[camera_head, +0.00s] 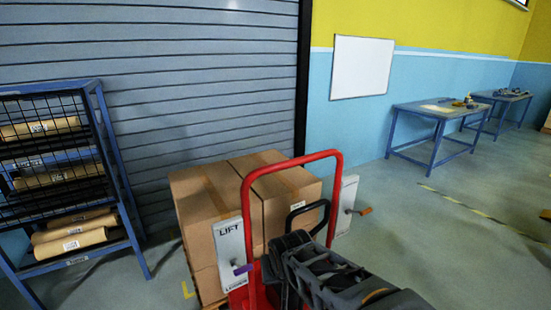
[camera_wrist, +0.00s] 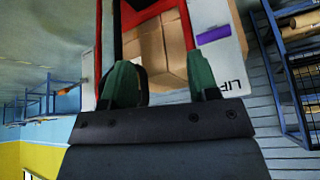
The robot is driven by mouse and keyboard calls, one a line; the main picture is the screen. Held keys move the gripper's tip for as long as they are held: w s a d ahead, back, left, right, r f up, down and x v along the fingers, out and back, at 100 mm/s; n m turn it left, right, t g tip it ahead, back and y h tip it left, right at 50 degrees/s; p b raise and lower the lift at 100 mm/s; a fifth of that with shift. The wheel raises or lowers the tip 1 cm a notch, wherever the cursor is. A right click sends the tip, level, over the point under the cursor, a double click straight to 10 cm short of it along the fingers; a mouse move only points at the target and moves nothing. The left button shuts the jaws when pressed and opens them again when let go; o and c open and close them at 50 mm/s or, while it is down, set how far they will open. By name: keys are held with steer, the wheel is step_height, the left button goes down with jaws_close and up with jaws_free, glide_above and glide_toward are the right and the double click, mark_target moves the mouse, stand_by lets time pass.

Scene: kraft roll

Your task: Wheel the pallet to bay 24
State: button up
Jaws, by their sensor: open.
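The pallet (camera_head: 213,303) shows only a small wooden edge under a stack of cardboard boxes (camera_head: 205,208). A red pallet truck (camera_head: 292,161) with a hooped frame stands at its near side. A white panel (camera_head: 231,252) marked LIFT and LOWER carries a purple lever (camera_head: 243,268); the lever also shows in the wrist view (camera_wrist: 213,34). A second panel at right has an orange-handled lever (camera_head: 365,211). A black looped handle (camera_head: 306,207) rises by the hoop. My gripper (camera_wrist: 164,88) is open in front of the truck; a dark loop appears beside its left finger, contact unclear. No bay number is visible.
A blue rack (camera_head: 100,130) with paper rolls stands at left, near the boxes. A grey roller shutter (camera_head: 210,75) is behind. Two blue tables (camera_head: 436,118) (camera_head: 502,97) line the right wall. The floor at right (camera_head: 430,230) is open, with a striped line (camera_head: 475,211).

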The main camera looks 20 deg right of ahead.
steer(key=w+d+r+m+t+h+p, duration=0.1)
steer(key=w+d+r+m+t+p, duration=0.3)
steer(key=w, duration=0.4)
steer(key=m+t+y+p, duration=0.4)
steer(key=m+t+p, duration=0.1)
steer(key=m+t, duration=0.55)
glide_toward(272, 165)
steer(key=shift+n, duration=0.25)
steer(key=w+p, duration=0.1)
steer(key=w, duration=0.5)
steer(key=w+p, duration=0.2)
steer(key=w, duration=0.4)
steer(key=shift+r, duration=0.25)
steer(key=shift+s, duration=0.1)
jaws_close()
